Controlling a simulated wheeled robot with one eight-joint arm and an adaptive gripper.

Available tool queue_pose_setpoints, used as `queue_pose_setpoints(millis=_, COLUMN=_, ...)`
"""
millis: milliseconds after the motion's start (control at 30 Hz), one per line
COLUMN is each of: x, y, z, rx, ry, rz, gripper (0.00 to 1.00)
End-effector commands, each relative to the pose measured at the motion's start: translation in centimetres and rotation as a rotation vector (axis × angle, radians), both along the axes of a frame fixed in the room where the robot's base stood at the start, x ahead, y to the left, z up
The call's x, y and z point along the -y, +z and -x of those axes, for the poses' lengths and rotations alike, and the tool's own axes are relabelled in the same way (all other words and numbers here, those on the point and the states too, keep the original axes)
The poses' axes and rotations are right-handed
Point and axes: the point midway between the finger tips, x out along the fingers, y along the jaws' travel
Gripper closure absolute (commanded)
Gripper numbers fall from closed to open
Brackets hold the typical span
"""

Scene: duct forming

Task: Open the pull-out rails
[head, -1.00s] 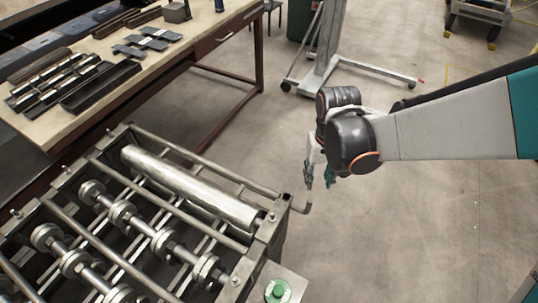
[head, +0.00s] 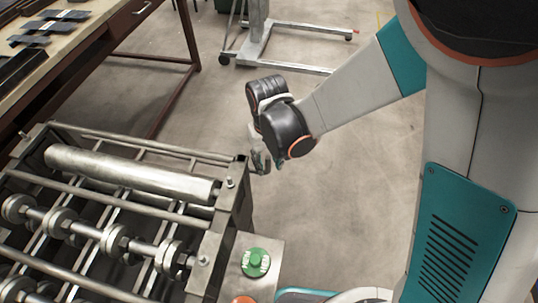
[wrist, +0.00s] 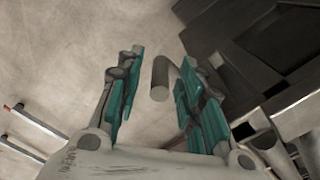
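The duct-forming machine (head: 224,239) is at the left of the head view, with metal rails (head: 150,147) running across its top. My gripper (head: 261,162) is just right of the machine's back right corner, small and partly hidden by my wrist. In the wrist view my gripper (wrist: 160,92) is open, with a teal-padded finger on each side. A short grey rod end (wrist: 160,80), like a handle, shows between the fingers, nearer the right one. Contact with either finger cannot be told. In the head view this handle is not clearly visible.
A green button (head: 256,262) on a grey box stands at the machine's near right corner. A workbench (head: 50,75) with metal parts is at the back left. A wheeled stand (head: 258,45) is behind.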

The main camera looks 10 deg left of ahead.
Motion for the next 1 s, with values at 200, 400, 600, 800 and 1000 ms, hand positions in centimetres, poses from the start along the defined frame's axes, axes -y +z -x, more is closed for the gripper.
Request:
queue_pose_setpoints(millis=200, x=0.0, y=-0.4, z=0.0, rx=0.000, ry=-0.001, rz=0.000, gripper=0.65)
queue_pose_setpoints(millis=400, x=0.0, y=-0.4, z=-0.1, rx=0.000, ry=-0.001, rz=0.000, gripper=0.77)
queue_pose_setpoints(millis=600, x=0.0, y=-0.4, z=-0.1, rx=0.000, ry=-0.001, rz=0.000, gripper=1.00)
queue_pose_setpoints(millis=800, x=0.0, y=-0.4, z=-0.4, rx=0.000, ry=-0.002, rz=0.000, gripper=1.00)
queue_pose_setpoints(millis=1000, x=0.3, y=-0.4, z=-3.0, rx=0.001, ry=-0.004, rz=0.000, gripper=1.00)
